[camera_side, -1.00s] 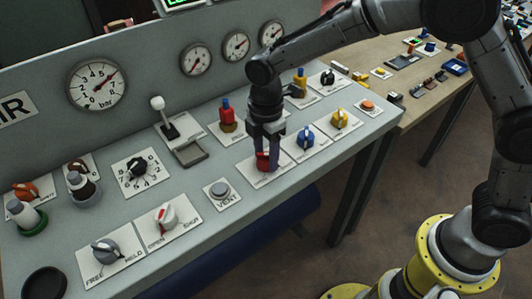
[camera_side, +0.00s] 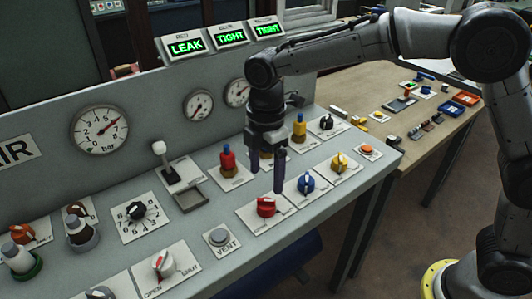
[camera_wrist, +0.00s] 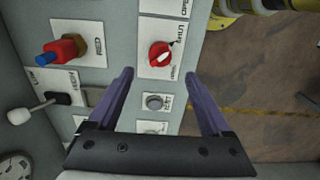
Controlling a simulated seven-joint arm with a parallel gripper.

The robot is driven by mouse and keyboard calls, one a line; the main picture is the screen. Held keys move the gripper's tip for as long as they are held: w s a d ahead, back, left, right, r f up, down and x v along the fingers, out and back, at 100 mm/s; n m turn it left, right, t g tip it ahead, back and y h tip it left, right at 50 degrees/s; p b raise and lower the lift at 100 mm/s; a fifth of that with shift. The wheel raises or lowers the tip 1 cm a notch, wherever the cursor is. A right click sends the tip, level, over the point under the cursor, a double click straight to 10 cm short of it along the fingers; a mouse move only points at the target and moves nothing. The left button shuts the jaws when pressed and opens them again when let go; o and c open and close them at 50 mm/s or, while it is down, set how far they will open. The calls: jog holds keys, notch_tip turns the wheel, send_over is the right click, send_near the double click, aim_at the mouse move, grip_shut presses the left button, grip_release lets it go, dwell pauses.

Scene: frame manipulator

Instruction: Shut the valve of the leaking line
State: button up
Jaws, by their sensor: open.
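The back panel carries three lit displays. The left one, headed RED, reads LEAK (camera_side: 187,46); the other two read TIGHT (camera_side: 229,37) and TIGHT (camera_side: 268,30). The red valve knob (camera_side: 265,207) sits on a white plate near the console's front edge. In the wrist view the red knob (camera_wrist: 160,54) has a white mark lying slantwise, with OPEN and SHUT lettered beside it; which one it points at I cannot tell. My gripper (camera_side: 266,188) is open and empty above and behind the knob. The knob shows between and beyond its fingertips (camera_wrist: 160,77), untouched.
A blue knob (camera_side: 306,184) and a yellow knob (camera_side: 340,162) stand right of the red one. A red fitting (camera_side: 228,160) stands behind it to the left. A VENT button (camera_side: 219,237) and a red-and-white OPEN/SHUT knob (camera_side: 163,264) are to the left.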

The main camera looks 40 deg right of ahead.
notch_tip(320, 180, up, 5)
jog(key=shift+r, duration=0.1)
dwell(0.4)
jog(key=s+d+r+m+t, duration=0.35)
jog(key=s+d+r, duration=0.55)
jog(key=d+r, duration=0.3)
jog(key=s+d+f+m+t, duration=0.1)
jog(key=s+d+f+m, duration=0.2)
jog(key=s+f+m, duration=0.2)
jog(key=s+d+f+m+t, duration=0.1)
jog(key=s+d+f+m, duration=0.3)
jog(key=s+m, duration=0.5)
jog(key=shift+s+f+m, duration=0.35)
jog(key=shift+s+f, duration=0.45)
jog(key=shift+f, duration=0.1)
